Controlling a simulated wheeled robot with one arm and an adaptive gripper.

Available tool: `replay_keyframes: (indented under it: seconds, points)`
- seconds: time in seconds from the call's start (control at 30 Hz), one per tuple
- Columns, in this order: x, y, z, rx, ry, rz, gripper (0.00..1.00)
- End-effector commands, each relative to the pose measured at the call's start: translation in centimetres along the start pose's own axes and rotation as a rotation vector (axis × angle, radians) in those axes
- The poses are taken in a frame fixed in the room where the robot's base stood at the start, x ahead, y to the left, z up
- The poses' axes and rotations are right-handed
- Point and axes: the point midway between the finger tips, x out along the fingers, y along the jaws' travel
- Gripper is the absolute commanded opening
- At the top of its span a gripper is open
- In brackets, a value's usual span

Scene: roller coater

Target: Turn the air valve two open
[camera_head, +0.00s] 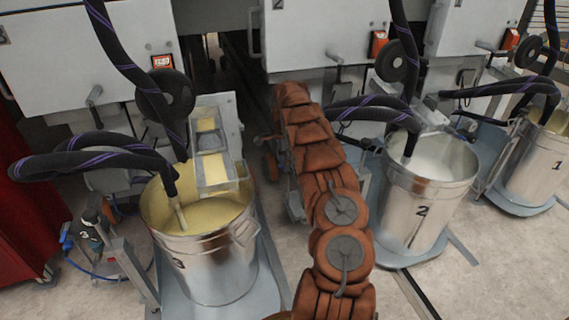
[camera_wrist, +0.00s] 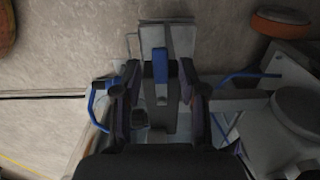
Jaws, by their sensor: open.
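My gripper (camera_wrist: 160,92) is open in the wrist view, its dark fingers spread to the left and right. A small blue lever (camera_wrist: 160,68), which looks like the air valve's handle, shows between the fingers on a grey metal bracket (camera_wrist: 180,40). I cannot tell whether the fingers touch it. Blue air hoses (camera_wrist: 93,108) curve out on both sides. In the head view my brown-covered arm reaches down left of the bucket marked 2 (camera_head: 422,205). The arm hides valve two and my gripper's fingers there.
Bucket 3 (camera_head: 212,265) stands close left of my arm, with a valve marked 3 (camera_head: 92,235) beside it. Bucket 1 (camera_head: 540,165) is at the far right. Thick black hoses (camera_head: 115,150) hang over the buckets. Some concrete floor (camera_head: 500,270) is clear at right front.

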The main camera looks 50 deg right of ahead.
Motion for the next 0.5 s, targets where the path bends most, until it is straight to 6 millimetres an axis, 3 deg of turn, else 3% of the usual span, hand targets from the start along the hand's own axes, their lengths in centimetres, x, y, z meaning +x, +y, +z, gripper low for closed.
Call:
replay_keyframes:
  seconds: [0.1,0.5]
  points:
    - [-0.03,-0.01,-0.01,0.000,0.000,0.000,0.42]
    - [-0.02,-0.01,0.02,0.000,0.000,0.000,0.00]
